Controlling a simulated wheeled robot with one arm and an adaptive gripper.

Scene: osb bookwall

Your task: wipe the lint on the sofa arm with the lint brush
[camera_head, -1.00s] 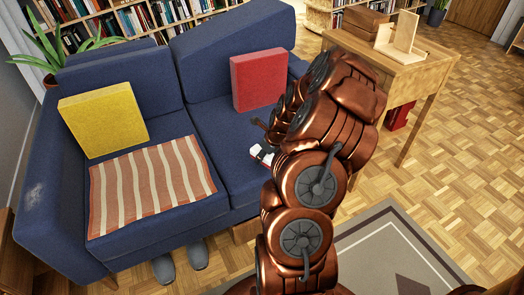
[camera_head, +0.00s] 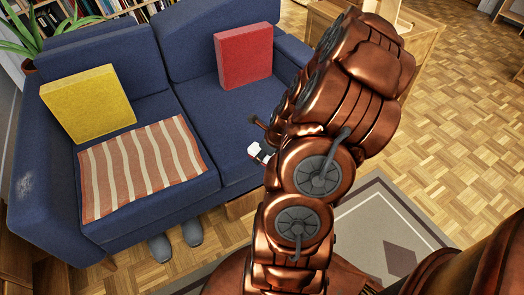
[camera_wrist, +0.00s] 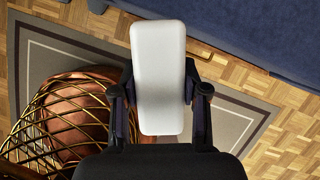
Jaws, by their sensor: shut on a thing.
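The lint is a pale, fuzzy patch (camera_head: 24,186) on the left sofa arm (camera_head: 45,215) of the blue sofa, at the left of the head view. In the wrist view my gripper (camera_wrist: 158,82) is shut on the lint brush (camera_wrist: 158,45), whose long white pad stands between the two dark fingers. In the head view my copper arm hides most of the gripper; a small white part (camera_head: 256,150) shows at the arm's left edge. The brush is in front of the sofa's right half, well away from the lint.
On the sofa are a yellow cushion (camera_head: 88,104), a red cushion (camera_head: 243,56) and a striped cloth (camera_head: 140,165). Grey slippers (camera_head: 175,242) stand on the floor before it. A grey rug (camera_head: 375,225) lies at right. A wooden table (camera_head: 325,20) is behind my arm.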

